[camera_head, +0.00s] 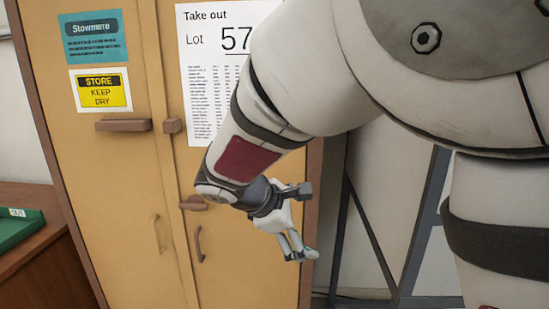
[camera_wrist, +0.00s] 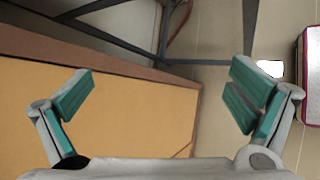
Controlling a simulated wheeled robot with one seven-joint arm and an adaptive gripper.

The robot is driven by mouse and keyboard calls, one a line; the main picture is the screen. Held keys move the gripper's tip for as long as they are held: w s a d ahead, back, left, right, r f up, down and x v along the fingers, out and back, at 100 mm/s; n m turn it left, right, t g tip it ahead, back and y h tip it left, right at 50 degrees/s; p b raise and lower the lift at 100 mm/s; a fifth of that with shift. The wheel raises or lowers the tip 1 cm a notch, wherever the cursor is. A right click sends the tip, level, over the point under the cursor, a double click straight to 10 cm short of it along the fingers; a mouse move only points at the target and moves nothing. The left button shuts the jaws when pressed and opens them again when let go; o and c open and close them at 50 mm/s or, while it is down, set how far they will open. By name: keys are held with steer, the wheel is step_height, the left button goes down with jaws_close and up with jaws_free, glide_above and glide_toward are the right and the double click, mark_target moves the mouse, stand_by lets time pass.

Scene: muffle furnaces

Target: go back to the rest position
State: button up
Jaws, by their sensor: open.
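My gripper (camera_head: 300,250) is in front of the tan cabinet (camera_head: 110,200), near its right edge, below and to the right of the door handles. In the wrist view, my gripper (camera_wrist: 160,98) shows its two teal-padded fingers spread wide apart with nothing between them. The cabinet's tan face (camera_wrist: 130,110) and brown edge lie beyond the fingers in that view. My arm covers part of the paper on the cabinet door.
A sheet reading "Take out Lot 57" (camera_head: 208,90) hangs on the cabinet. A green tray (camera_head: 20,230) rests on a brown surface at left. A dark metal frame (camera_head: 420,230) stands to the right of the cabinet. Tiled floor (camera_wrist: 215,130) shows in the wrist view.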

steer(key=s+d+r+m+g+y, duration=0.4)
steer(key=s+d+m, duration=0.4)
steer(key=s+d, duration=0.45)
steer(key=s+r+m+t+y+p, duration=0.1)
steer(key=s+m+t+y, duration=0.1)
steer(key=s+m, duration=0.6)
steer(key=s+d+y, duration=0.1)
steer(key=s, duration=0.6)
steer(key=shift+s+r+m+t, duration=0.15)
steer(key=shift+s+m+t, duration=0.15)
